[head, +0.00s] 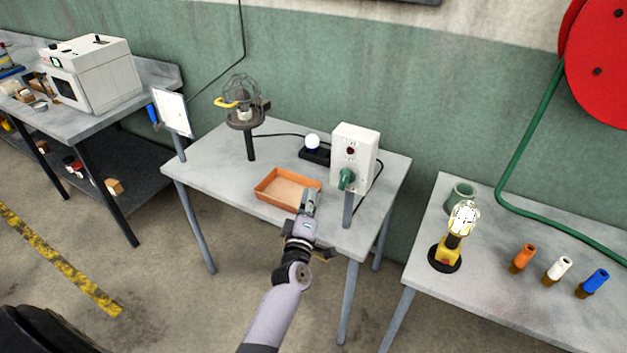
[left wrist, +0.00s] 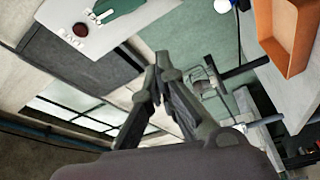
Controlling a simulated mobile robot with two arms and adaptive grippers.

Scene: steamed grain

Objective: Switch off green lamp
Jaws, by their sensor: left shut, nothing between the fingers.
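A white switch box (head: 353,150) stands on a post at the front right of the middle table. It carries a green knob (head: 346,179) and a dark red round part (head: 350,151). The box face (left wrist: 120,30), green knob (left wrist: 122,6) and red part (left wrist: 79,30) also show in the left wrist view. A small white bulb (head: 312,141) sits on a black base behind the box. No lamp glowing green shows. My left gripper (head: 309,196) is shut and empty, left of and below the knob, apart from it; its fingers (left wrist: 163,62) meet in the left wrist view.
An orange tray (head: 268,195) lies just behind and left of my gripper. A caged lamp (head: 241,100) stands at the table's back left. A yellow-based lamp (head: 446,254) and several coloured cylinders (head: 523,258) stand on the right table. A tilted white panel (head: 173,112) is at the left edge.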

